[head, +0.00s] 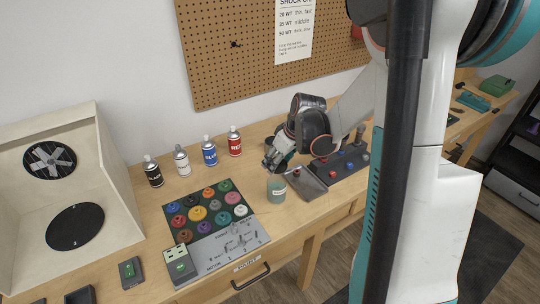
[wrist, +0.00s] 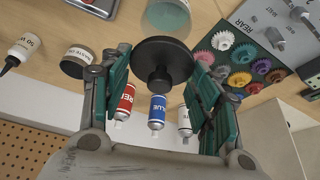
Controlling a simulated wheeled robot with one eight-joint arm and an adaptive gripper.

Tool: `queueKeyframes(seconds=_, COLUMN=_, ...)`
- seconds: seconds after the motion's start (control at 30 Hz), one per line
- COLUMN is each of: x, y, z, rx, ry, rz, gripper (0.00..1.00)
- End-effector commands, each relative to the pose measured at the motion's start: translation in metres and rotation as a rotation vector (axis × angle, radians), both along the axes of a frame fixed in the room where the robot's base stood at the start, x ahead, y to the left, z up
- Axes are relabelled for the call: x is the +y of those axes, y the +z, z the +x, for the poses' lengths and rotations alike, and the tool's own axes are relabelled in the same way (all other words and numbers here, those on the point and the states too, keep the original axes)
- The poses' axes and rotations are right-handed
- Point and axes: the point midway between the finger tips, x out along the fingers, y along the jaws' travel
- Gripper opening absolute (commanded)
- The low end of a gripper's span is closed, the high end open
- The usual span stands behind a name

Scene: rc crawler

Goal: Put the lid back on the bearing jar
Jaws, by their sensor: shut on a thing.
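The bearing jar (head: 277,189) is a small pale green glass jar with a light label, upright near the table's front edge. In the wrist view, the jar (wrist: 167,17) shows beyond the lid, partly hidden by it. The lid (wrist: 149,50) is a dark round disc with a stubby knob. My gripper (wrist: 160,70) is shut on the lid, with a teal-backed finger on each side of it. In the head view, my gripper (head: 278,164) is just above the jar, and the lid is hard to make out. I cannot tell whether lid and jar touch.
A grey tray (head: 306,184) lies right of the jar, with a dark rack (head: 345,168) beyond. A gear board (head: 216,223) is on the left. Several spray cans, including a red one (head: 234,141), stand behind. A small labelled pot (wrist: 77,62) is near the lid.

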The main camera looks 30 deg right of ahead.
Motion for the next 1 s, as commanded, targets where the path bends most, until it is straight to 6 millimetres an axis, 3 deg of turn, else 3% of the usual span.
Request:
queueKeyframes(seconds=0.7, x=0.001, y=-0.057, z=0.000, rx=0.000, ry=0.001, rz=0.000, gripper=0.40)
queueKeyframes(seconds=1.0, x=0.001, y=-0.061, z=0.000, rx=0.000, ry=0.001, rz=0.000, gripper=0.40)
